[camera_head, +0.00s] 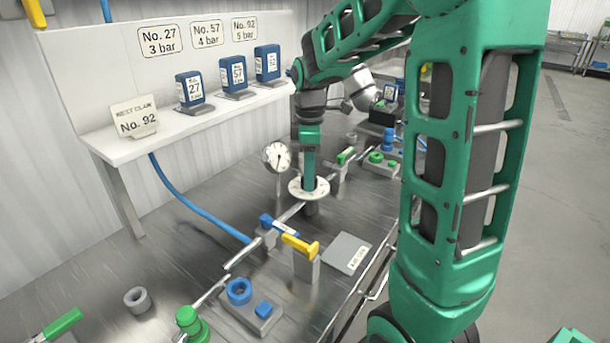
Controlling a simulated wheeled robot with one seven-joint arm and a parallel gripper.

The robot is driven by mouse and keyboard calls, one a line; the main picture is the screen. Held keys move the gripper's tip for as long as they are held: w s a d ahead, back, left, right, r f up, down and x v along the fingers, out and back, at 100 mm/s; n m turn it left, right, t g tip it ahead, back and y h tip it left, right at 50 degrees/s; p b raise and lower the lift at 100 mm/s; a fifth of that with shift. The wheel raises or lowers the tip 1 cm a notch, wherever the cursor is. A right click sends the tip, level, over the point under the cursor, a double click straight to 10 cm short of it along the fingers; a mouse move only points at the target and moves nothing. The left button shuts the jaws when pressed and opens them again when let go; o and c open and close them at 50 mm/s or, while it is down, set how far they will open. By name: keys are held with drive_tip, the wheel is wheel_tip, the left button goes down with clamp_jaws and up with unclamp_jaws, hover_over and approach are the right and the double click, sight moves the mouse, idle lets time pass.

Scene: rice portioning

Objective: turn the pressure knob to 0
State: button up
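The pressure knob's white round dial plate (297,194) lies flat on the pipe line in the middle of the metal bench. Its markings are too small to read, and the knob at its centre is hidden by my gripper. My gripper (309,186) points straight down over the middle of the dial, its green fingers reaching the plate. I cannot tell whether the fingers are closed on the knob. A round white pressure gauge (277,157) with a dark needle stands just left of the dial; its reading is not legible.
A yellow-handled valve (299,245) and blue valve (270,222) stand in front of the dial. A grey plate (346,253) lies to their right. Green valves lie behind the dial.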

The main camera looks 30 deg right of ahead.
drive_tip(key=shift+o, duration=0.9)
drive_tip(key=shift+r, duration=0.25)
wheel_tip(320, 180, up, 10)
drive_tip(key=shift+r, duration=0.15)
